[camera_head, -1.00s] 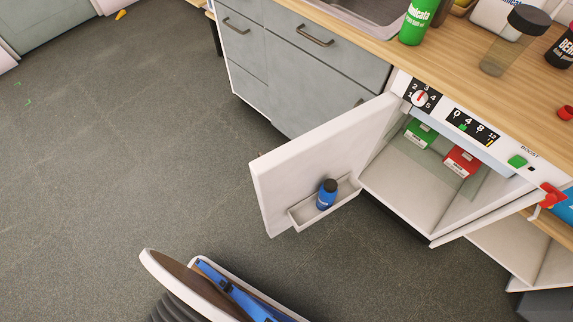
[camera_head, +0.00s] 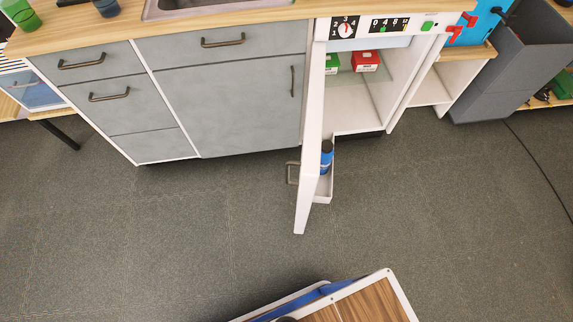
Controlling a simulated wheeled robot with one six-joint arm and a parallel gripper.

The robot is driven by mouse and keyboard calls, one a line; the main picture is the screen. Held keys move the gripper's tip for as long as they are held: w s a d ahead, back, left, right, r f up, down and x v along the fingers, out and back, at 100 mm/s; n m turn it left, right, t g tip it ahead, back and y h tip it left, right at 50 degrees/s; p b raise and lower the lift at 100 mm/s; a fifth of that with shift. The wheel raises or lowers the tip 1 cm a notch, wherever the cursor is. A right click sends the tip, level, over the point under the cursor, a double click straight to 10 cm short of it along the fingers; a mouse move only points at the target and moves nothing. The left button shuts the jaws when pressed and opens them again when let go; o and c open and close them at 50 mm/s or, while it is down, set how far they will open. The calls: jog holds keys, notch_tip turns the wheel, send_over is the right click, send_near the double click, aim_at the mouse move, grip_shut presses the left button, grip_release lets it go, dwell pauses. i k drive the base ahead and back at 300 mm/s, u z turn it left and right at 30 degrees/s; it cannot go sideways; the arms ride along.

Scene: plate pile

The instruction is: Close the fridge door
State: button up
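The white fridge door (camera_head: 309,150) stands wide open, swung out toward me and seen nearly edge-on. Its metal handle (camera_head: 292,172) sticks out on the left, outer side. A door shelf (camera_head: 323,190) on the inner side holds a blue bottle (camera_head: 326,157) with a dark cap. The fridge interior (camera_head: 355,108) is open to view, with a green box (camera_head: 331,64) and a red box (camera_head: 365,61) on its shelf. My gripper is not in view; only parts of my own body show at the bottom edge.
Grey cabinets (camera_head: 225,105) with handles stand left of the fridge under a wooden counter. Right of it are an open white cubby (camera_head: 432,88) and a grey bin (camera_head: 500,75). A dark cable (camera_head: 540,165) lies on the right floor. The grey floor (camera_head: 180,220) before the cabinets is clear.

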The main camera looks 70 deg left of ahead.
aim_at(313, 187)
jog(key=u, duration=2.15)
jog(key=k, duration=0.45)
jog(key=u, duration=0.6)
jog(key=k, duration=0.8)
jog(key=z, duration=0.4)
jog(key=i, duration=0.6)
jog(key=z, duration=0.55)
jog(key=i, duration=0.9)
jog(key=u, duration=0.2)
